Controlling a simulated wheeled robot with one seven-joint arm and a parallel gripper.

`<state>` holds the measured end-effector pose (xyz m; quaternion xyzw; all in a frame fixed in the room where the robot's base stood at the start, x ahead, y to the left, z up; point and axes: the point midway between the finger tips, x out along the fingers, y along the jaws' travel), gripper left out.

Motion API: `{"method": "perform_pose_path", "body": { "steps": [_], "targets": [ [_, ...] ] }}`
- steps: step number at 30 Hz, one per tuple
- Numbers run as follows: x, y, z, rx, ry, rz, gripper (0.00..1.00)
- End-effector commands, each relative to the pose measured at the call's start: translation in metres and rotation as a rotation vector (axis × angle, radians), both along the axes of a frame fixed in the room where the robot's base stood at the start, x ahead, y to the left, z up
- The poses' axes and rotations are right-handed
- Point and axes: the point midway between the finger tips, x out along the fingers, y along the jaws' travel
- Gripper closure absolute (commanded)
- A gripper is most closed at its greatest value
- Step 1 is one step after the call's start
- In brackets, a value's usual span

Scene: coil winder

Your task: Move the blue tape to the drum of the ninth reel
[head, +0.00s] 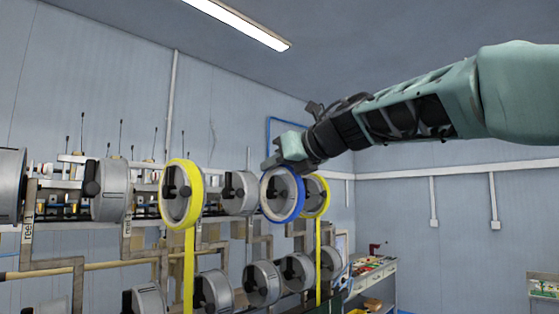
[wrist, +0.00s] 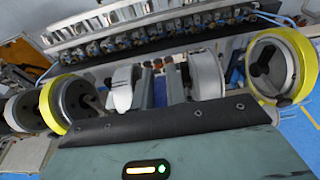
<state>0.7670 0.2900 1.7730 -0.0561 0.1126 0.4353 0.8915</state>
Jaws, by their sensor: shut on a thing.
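The blue tape (head: 264,198) is a ring in the upper row of reels in the head view. My gripper (head: 275,163) is at its top edge, shut on it. A grey drum face (head: 281,190) with a dark hub shows inside the ring. I cannot tell whether the ring is around this drum or just in front of it. The ninth reel's label is not readable.
A yellow tape (head: 196,191) rings a drum to the left, and another yellow tape (head: 325,196) sits close behind on the right. A bare drum (head: 240,192) stands between. More drums (head: 261,284) fill the lower row. A bench (head: 371,276) stands at the right.

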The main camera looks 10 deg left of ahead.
Motion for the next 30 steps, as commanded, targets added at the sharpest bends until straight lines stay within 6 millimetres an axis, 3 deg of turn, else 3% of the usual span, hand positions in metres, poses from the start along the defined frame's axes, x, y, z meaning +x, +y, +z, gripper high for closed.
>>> {"method": "perform_pose_path", "body": {
  "steps": [30],
  "targets": [
    [0.03, 0.038, 0.0, 0.0, -0.001, 0.0, 1.0]
  ]
}}
